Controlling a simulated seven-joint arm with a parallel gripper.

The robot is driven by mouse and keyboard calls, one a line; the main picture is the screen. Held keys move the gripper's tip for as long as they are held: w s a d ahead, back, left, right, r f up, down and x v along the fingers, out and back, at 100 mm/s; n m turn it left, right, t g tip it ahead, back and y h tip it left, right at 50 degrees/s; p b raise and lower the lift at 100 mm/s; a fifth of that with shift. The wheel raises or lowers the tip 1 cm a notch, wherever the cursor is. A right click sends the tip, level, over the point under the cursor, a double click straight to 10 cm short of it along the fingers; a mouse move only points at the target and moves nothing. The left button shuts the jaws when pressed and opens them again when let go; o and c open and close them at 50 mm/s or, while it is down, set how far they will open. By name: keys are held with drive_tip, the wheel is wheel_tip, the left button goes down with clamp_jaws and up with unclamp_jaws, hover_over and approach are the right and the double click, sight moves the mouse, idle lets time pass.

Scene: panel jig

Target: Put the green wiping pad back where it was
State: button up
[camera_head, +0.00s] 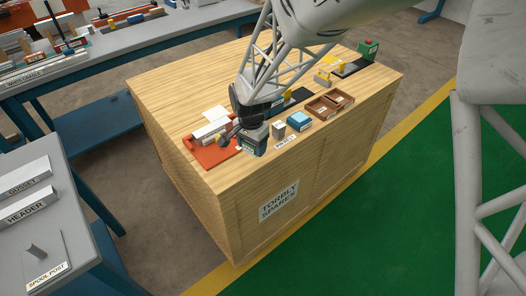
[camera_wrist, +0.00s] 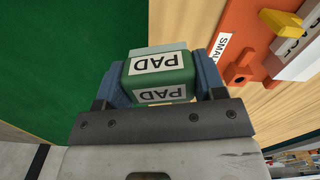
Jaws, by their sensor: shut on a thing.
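The green wiping pad (camera_wrist: 160,80) is a small green block with white PAD labels. My gripper (camera_wrist: 161,62) is shut on it, with one blue finger on each side. In the head view my gripper (camera_head: 254,143) is low at the front corner of the wooden crate top (camera_head: 165,92). The pad is small and mostly covered there, and I cannot tell whether it touches the wood. A white label (camera_head: 285,143) lies on the crate top just right of my gripper.
A red-orange board (camera_head: 208,155) with white blocks is just left of my gripper. A small grey-brown block (camera_head: 279,130), a blue block (camera_head: 299,120) and a brown tray (camera_head: 328,106) stand to the right.

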drive_tip(key=s+d+f+m, duration=0.2)
drive_tip(key=s+d+m, duration=0.1)
drive_tip(key=s+d, duration=0.4)
drive_tip(key=shift+s+d+f, duration=0.25)
drive_tip(key=shift+d+f, duration=0.15)
drive_tip(key=shift+d, duration=0.35)
drive_tip(key=shift+w, duration=0.15)
drive_tip(key=w+a, duration=0.2)
drive_tip(key=w, duration=0.3)
drive_tip(key=w+a+f, duration=0.1)
drive_tip(key=w+a, duration=0.1)
drive_tip(key=w, duration=0.2)
drive_tip(key=w+a, duration=0.1)
drive_tip(key=w, duration=0.4)
drive_tip(key=shift+w+a+f, duration=0.25)
drive_tip(key=shift+w+a, duration=0.1)
drive_tip(key=shift+a, duration=0.05)
drive_tip(key=shift+f, duration=0.1)
drive_tip(key=shift+f, duration=1.65)
drive_tip(key=shift+f, duration=0.15)
drive_tip(key=o, duration=0.7)
